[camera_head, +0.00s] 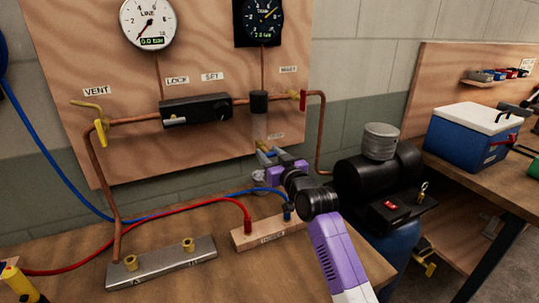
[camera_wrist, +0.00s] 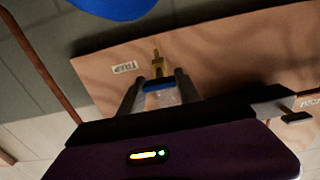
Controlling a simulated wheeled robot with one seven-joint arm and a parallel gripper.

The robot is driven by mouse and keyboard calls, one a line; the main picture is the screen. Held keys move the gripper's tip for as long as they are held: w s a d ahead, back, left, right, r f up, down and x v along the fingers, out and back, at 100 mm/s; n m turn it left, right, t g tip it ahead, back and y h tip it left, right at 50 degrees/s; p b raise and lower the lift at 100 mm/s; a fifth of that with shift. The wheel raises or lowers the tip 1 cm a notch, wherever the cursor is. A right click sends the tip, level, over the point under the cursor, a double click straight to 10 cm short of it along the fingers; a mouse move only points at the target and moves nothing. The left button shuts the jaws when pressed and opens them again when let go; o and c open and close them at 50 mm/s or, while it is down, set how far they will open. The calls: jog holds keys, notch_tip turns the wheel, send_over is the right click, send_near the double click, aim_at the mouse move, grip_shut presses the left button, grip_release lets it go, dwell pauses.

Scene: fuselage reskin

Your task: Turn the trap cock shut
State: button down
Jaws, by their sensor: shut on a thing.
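The trap cock is a small brass fitting (camera_wrist: 157,63) with a blue part (camera_wrist: 159,86), beside the TRAP label (camera_wrist: 124,67) in the wrist view. My gripper (camera_wrist: 160,88) has one grey finger on each side of the blue part and is shut on it. In the head view my gripper (camera_head: 266,153) reaches up to the underside of the trap's clear bowl (camera_head: 260,126), which hangs below a black cap (camera_head: 259,101). There the cock is mostly hidden by the fingers, and its exact angle is hard to tell.
Two gauges (camera_head: 149,23) are above. Red (camera_head: 200,206) and blue hoses cross the bench below. A black compressor (camera_head: 378,182) stands right of my arm.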

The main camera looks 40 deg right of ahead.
jog(key=shift+m, duration=0.3)
jog(key=m+p, duration=0.1)
jog(key=m, duration=0.2)
jog(key=shift+m, duration=0.4)
jog(key=m+p, duration=0.2)
jog(key=m, duration=0.2)
jog(key=shift+d+m, duration=0.1)
jog(key=shift+m, duration=0.2)
jog(key=m+p, duration=0.2)
jog(key=m, duration=0.2)
jog(key=shift+s+d+f+m+p, duration=0.15)
jog(key=shift+m+p, duration=0.5)
jog(key=shift+m, duration=0.55)
jog(key=shift+w+a+f+m+p, duration=0.1)
jog(key=shift+m+p, duration=0.5)
jog(key=shift+m, duration=0.6)
jog(key=c, duration=0.8)
grip_release()
jog(key=shift+c, duration=0.2)
